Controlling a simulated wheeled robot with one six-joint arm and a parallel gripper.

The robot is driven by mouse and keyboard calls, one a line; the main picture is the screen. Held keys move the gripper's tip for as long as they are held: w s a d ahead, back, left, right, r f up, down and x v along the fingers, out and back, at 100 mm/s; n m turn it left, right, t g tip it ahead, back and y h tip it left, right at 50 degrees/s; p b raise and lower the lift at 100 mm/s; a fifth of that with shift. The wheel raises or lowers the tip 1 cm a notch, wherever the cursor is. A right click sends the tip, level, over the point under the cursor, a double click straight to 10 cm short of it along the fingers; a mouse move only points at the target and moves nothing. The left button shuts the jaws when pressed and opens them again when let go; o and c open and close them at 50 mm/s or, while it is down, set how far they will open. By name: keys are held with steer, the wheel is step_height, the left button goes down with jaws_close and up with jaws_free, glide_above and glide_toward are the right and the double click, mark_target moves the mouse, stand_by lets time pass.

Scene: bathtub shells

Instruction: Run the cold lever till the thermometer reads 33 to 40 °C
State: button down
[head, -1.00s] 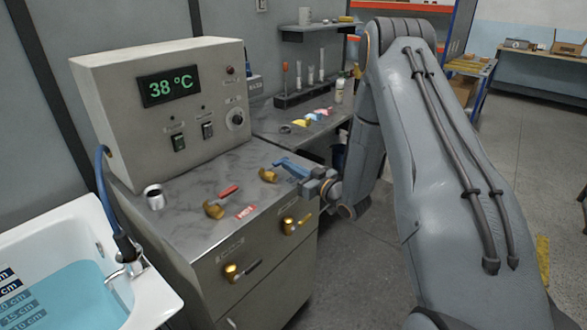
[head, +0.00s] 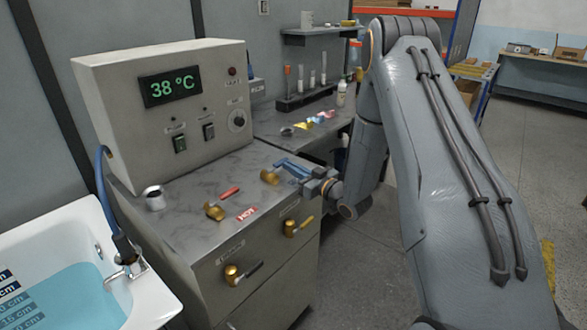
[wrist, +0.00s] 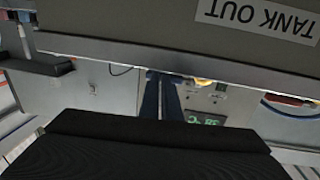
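The thermometer display (head: 170,89) on the grey control box reads 38 °C. A brass valve (head: 269,177) sits on the counter at my blue fingertips. It seems to be the cold one, but its lever is hidden or merges with my fingers. My gripper (head: 287,165) reaches in from the right, low over the counter edge. In the wrist view its two fingers (wrist: 161,95) lie almost together, with nothing visible between them. The red-handled hot lever (head: 228,192) stands to the left, beside a red HOT label (head: 246,213). The bathtub (head: 152,297) holds blue water.
A metal cup (head: 155,198) stands on the counter. Two more brass valves, one with a black handle (head: 252,273) and one with a yellow handle (head: 305,223), are on the cabinet front. A TANK OUT label (wrist: 257,18) is close in the wrist view. Floor (head: 350,270) is clear in front.

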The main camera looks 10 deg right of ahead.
steer(key=shift+s+d+r, duration=0.15)
steer(key=shift+s+d, duration=0.05)
steer(key=w+d+b+v, duration=0.1)
steer(key=b+v, duration=0.1)
steer(key=v, duration=1.1)
steer(key=s+a+m+g+h, duration=0.2)
steer(key=s+g, duration=0.3)
steer(key=s, duration=0.4)
steer(key=s+a+r+m+g+h, duration=0.1)
steer(key=s+a+m+g+h, duration=0.1)
steer(key=s, duration=0.7)
steer(key=s+a+m+g+h, duration=0.2)
steer(key=s+a+g+h, duration=0.1)
steer(key=s+g+h, duration=0.2)
steer(key=s+g, duration=0.2)
steer(key=s, duration=0.2)
steer(key=shift+a+r+g, duration=0.2)
steer(key=shift+r+g, duration=0.1)
steer(key=shift+r, duration=0.1)
steer(key=shift+w, duration=0.1)
